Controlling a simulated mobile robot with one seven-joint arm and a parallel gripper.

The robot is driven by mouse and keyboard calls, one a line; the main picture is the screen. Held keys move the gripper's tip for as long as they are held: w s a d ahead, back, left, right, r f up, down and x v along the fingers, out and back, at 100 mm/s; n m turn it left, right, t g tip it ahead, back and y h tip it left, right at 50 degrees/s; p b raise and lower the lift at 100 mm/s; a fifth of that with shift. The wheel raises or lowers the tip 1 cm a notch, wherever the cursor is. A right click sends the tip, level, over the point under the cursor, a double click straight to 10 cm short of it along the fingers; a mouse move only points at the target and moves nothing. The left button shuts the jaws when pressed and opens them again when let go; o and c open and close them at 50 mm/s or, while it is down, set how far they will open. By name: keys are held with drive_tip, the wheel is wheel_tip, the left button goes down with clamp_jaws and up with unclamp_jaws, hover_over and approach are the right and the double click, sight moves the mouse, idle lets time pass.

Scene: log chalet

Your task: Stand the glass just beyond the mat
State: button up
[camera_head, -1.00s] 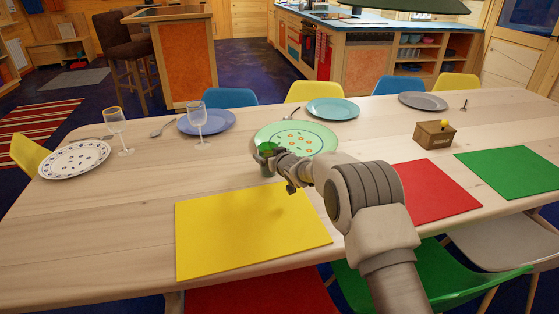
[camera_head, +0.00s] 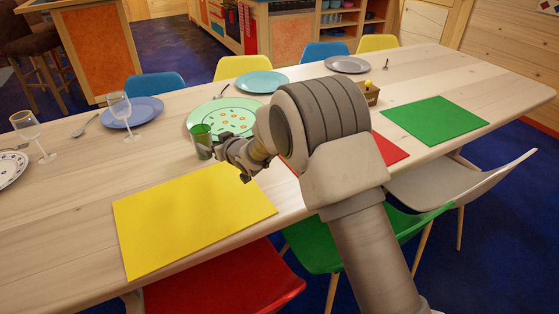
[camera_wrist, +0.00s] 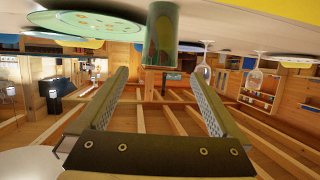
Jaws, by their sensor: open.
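A green see-through glass (camera_head: 201,141) stands upright on the table, just past the far edge of the yellow mat (camera_head: 190,215) and close to the near rim of the green plate. My gripper (camera_head: 218,149) is just to the right and near side of the glass, low over the table. In the wrist view, which is upside down, the glass (camera_wrist: 162,32) lies just beyond the fingertips. My gripper (camera_wrist: 162,72) is open there, with nothing between its fingers. My arm hides part of the red mat (camera_head: 389,148).
The green patterned plate (camera_head: 232,112) sits right behind the glass. Two stemmed glasses (camera_head: 120,110) and a blue plate (camera_head: 146,112) stand to the left. A small wooden box (camera_head: 371,95) and a green mat (camera_head: 435,120) are to the right. Bare table lies left of the glass.

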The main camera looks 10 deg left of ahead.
drive_tip(key=s+d+r+m+h, duration=0.1)
drive_tip(key=d+r+h, duration=0.1)
drive_tip(key=d+r, duration=0.45)
drive_tip(key=d+r+m+t+h, duration=0.1)
drive_tip(key=d+r+m+h, duration=0.15)
drive_tip(key=d, duration=0.75)
drive_tip(key=s+d+r+m+h, duration=0.1)
drive_tip(key=d+r+h, duration=0.1)
drive_tip(key=d+r, duration=0.5)
drive_tip(key=s+d+r+m+g+h, duration=0.1)
drive_tip(key=s+d, duration=0.3)
drive_tip(key=d, duration=0.3)
drive_tip(key=s+d+r+m+h, duration=0.1)
drive_tip(key=s+d+r+h, duration=0.1)
drive_tip(key=s+d, duration=0.35)
drive_tip(key=s+d+f+m+g, duration=0.1)
drive_tip(key=s+d, duration=0.2)
drive_tip(key=s, duration=0.4)
drive_tip(key=s+d+f+m+g, duration=0.1)
drive_tip(key=s+d, duration=0.3)
drive_tip(key=s, duration=0.4)
drive_tip(key=s+d+f+m+g+h, duration=0.1)
drive_tip(key=s+d, duration=0.3)
drive_tip(key=s, duration=0.4)
drive_tip(key=shift+d+f+g, duration=0.2)
drive_tip(key=shift+d+g, duration=0.05)
drive_tip(key=shift+g, duration=0.05)
